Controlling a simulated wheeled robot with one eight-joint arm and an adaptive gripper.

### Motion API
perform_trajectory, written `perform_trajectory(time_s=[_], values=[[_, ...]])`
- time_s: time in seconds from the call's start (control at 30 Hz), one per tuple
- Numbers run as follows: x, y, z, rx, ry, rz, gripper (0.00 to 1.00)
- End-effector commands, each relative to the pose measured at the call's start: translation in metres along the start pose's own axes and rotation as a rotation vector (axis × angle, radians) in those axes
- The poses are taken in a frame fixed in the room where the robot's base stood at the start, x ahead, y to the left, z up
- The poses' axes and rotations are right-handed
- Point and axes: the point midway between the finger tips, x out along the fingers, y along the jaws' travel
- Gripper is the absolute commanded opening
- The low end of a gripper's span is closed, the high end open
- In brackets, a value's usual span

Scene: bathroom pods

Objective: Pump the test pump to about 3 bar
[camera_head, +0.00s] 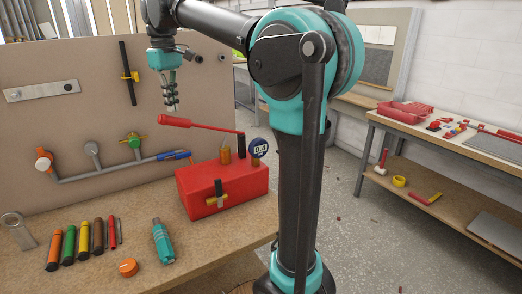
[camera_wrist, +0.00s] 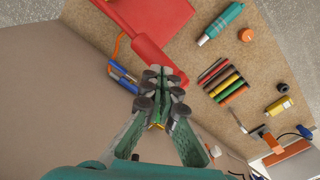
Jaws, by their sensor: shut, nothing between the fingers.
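A grey pipe with valves (camera_head: 100,174) runs along the upright board behind. A blue hose end (camera_head: 173,155) reaches the pump. Several coloured markers (camera_head: 83,238), a teal tool (camera_head: 162,241) and an orange cap (camera_head: 128,267) lie on the bench in front.

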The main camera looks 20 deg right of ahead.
Motion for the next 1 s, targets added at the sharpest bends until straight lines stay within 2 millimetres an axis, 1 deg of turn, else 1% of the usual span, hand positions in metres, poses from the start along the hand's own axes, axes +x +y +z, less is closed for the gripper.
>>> perform_trajectory(time_s=[0.27, 0.37, 0.47, 1.0], values=[[0.0, 0.0, 0.0, 0.0, 0.0, 0.0, 0.0], [0.003, 0.0, 0.0, 0.0, 0.0, 0.0, 0.0], [0.013, 0.0, 0.0, 0.0, 0.0, 0.0, 0.0], [0.087, 0.0, 0.0, 0.0, 0.0, 0.0, 0.0]])
